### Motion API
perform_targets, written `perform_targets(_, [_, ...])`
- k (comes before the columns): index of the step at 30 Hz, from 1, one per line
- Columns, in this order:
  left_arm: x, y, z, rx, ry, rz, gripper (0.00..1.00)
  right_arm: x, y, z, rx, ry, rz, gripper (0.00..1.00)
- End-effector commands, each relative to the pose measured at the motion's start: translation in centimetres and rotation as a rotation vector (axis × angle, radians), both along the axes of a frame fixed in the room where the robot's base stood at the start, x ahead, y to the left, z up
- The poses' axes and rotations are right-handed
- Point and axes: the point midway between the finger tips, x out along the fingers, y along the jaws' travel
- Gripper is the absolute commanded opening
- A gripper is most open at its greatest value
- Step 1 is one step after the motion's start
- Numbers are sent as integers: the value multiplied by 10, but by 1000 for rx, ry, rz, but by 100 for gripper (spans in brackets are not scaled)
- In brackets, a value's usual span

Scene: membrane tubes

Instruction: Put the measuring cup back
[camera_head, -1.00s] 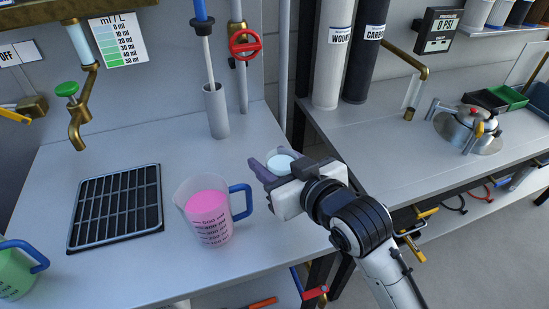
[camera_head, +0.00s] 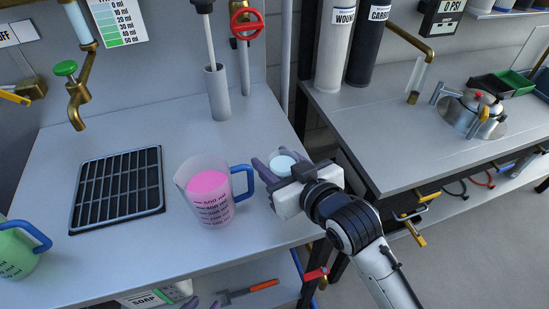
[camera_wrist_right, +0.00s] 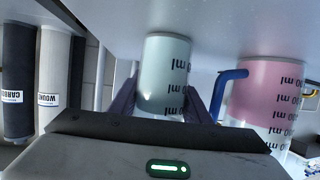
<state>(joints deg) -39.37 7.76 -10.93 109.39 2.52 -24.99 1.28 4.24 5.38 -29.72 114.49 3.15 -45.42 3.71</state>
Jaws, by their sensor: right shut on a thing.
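A small measuring cup (camera_head: 284,163) with pale blue-green contents and black ml marks is in my right gripper (camera_head: 272,167). In the right wrist view the cup (camera_wrist_right: 165,75) sits between the two purple fingers, which are closed on its sides. The gripper is by the right edge of the left bench, just right of the pink jug's blue handle. Whether the cup's base touches the bench cannot be told. The purple fingertips of my left gripper (camera_head: 202,303) show at the bottom edge of the head view, apart with nothing seen between them; the rest is out of frame.
A jug of pink liquid (camera_head: 211,197) stands close left of the cup. A green-liquid jug (camera_head: 17,250) is at the far left. A black drain grate (camera_head: 118,188) lies under the brass tap (camera_head: 76,100).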

Motion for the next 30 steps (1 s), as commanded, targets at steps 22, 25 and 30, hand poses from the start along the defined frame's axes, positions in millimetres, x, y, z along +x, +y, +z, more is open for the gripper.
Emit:
perform_targets(22, [1,0,2,0,-1,-1,34,-28,-16,13,0,1,0,62])
perform_targets(25, [1,0,3,0,-1,-1,34,-47,-26,21,-1,0,0,62])
perform_targets(30, [1,0,3,0,-2,-1,34,-75,-42,33,-2,1,0,62])
